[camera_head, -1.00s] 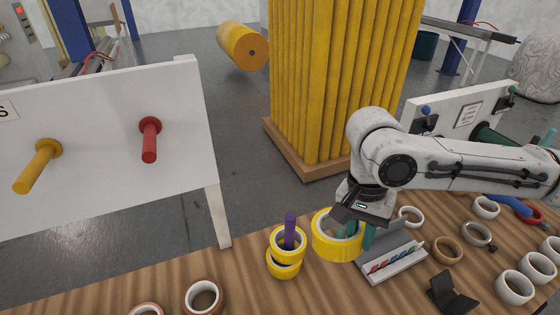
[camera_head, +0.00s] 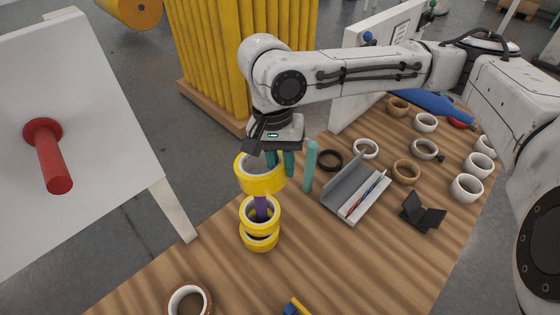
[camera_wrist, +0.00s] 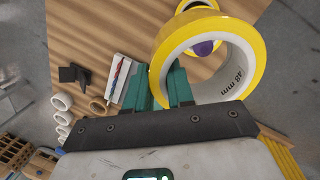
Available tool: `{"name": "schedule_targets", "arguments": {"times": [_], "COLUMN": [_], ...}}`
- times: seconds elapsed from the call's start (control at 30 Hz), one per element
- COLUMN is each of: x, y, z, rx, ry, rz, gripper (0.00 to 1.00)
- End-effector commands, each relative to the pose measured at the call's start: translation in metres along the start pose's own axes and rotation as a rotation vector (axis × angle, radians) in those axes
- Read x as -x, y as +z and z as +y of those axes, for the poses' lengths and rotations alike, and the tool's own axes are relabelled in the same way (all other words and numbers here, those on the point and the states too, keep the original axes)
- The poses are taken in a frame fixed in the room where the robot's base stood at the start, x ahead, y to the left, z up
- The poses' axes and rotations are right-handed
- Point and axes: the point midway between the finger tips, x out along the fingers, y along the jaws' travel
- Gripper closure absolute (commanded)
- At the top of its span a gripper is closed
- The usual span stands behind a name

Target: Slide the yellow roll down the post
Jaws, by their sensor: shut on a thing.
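The yellow roll (camera_head: 258,178) is held by my gripper (camera_head: 281,166), whose teal fingers close on its wall. The roll is roughly level, over the upper part of the purple post (camera_head: 262,207). In the wrist view, the purple post's tip (camera_wrist: 204,48) shows within the roll's opening (camera_wrist: 215,82), toward its far side. How far the post reaches into the roll is hidden by the wall. Two yellow rolls (camera_head: 259,232) sit stacked around the post's lower part, with a gap below the held roll.
A teal upright post (camera_head: 310,167) stands close right of my gripper. A grey pen tray (camera_head: 345,197), a black stand (camera_head: 422,213) and several tape rolls (camera_head: 466,188) lie further right. A white panel with a red peg (camera_head: 49,158) is left.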

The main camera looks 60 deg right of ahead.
Motion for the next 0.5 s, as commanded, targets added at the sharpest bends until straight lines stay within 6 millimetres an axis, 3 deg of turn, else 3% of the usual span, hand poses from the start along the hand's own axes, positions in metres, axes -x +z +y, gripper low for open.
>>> {"name": "schedule_targets", "arguments": {"times": [0.5], "x": [-0.048], "y": [-0.005], "z": [-0.007], "rx": [0.000], "ry": [0.000], "rz": [-0.002], "gripper": [1.00]}}
